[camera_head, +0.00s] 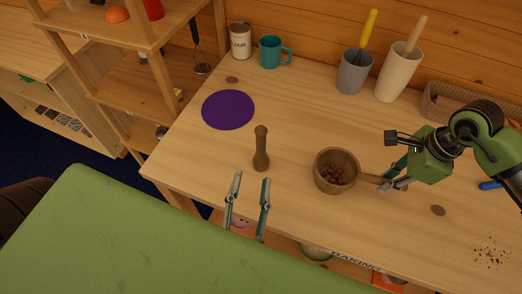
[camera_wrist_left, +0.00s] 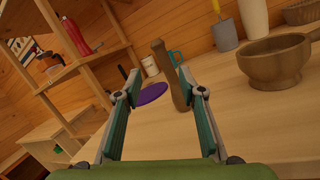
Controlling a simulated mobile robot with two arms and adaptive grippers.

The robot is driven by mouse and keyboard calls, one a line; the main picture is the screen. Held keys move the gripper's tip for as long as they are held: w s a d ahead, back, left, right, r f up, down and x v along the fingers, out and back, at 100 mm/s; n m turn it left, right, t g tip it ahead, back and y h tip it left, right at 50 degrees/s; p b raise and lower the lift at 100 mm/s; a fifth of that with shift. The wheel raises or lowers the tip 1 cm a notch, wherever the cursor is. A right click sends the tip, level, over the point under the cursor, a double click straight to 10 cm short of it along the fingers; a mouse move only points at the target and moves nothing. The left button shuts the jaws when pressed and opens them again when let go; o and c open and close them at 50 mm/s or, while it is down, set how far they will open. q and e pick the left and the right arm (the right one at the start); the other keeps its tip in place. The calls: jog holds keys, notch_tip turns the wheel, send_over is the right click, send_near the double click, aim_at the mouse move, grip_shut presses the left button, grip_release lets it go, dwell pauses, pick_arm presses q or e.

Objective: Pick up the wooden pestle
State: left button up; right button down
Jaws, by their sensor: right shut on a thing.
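The wooden pestle (camera_head: 261,150) stands upright on the wooden table, left of the mortar, thick end down. My left gripper (camera_head: 251,178) is open and empty, just in front of the pestle. In the left wrist view the pestle (camera_wrist_left: 171,72) appears beyond the fingers, closer to the right finger, and apart from them as far as I can tell. The wooden mortar (camera_head: 322,177) holds brown pieces and has a side handle. My right gripper (camera_head: 384,180) is shut on that handle at the mortar's right.
A purple round mat (camera_head: 228,110) lies behind left of the pestle. A white can (camera_head: 240,42), teal mug (camera_head: 270,52), grey cup (camera_head: 353,73), cream holder (camera_head: 397,75) and basket (camera_head: 440,103) line the back. Dark crumbs (camera_head: 491,252) lie at right. The table between mat and holders is clear.

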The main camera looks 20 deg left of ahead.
aim_at(261, 147)
pick_arm(q)
jog(key=w+n, duration=0.1)
jog(key=w, duration=0.1)
jog(key=w+n+g, duration=0.1)
jog(key=w+n, duration=0.1)
jog(key=w+n+g, duration=0.1)
jog(key=w, duration=0.1)
jog(key=shift+w+a+f+n, duration=0.1)
jog(key=shift+a+f+n, duration=0.15)
jog(key=shift+f+n, duration=0.15)
jog(key=shift+a+x, duration=0.2)
jog(key=shift+x, duration=2.8)
grip_shut()
